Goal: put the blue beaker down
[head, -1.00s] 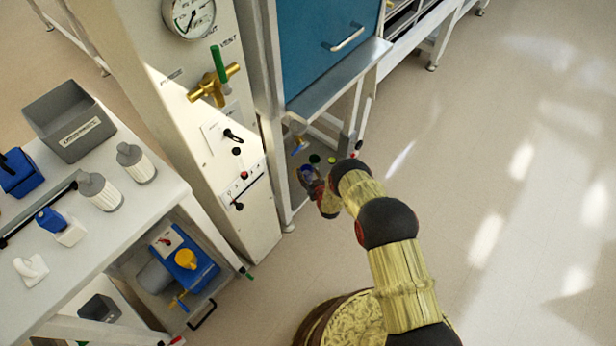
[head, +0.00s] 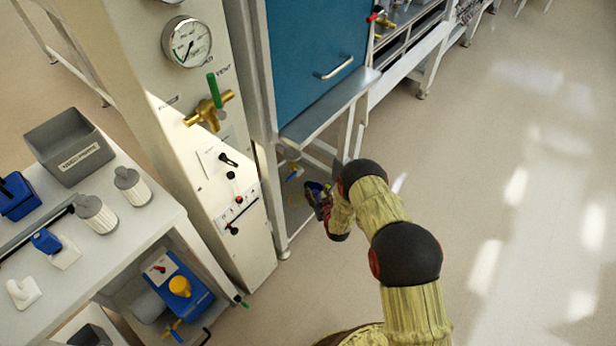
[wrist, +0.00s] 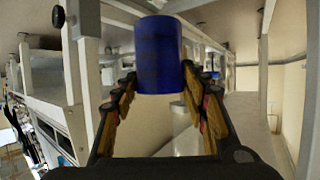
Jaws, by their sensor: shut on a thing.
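The blue beaker (wrist: 159,55) is a plain dark-blue cylinder, upright in the wrist view between the fingertips of my gripper (wrist: 159,82). The gripper is shut on it. In the head view my gripper (head: 318,197) is low beside the teal-fronted cabinet, near the frame legs under its metal shelf. Only a small blue part of the beaker shows there, and the arm hides much of that spot. I cannot tell what surface, if any, is under the beaker.
The teal cabinet (head: 315,50) has a metal shelf (head: 330,108) just above my gripper. The cream panel (head: 200,120) with gauge and valves stands to its left. A white bench (head: 110,235) with bottles and a grey bin (head: 70,145) is further left. The floor at right is clear.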

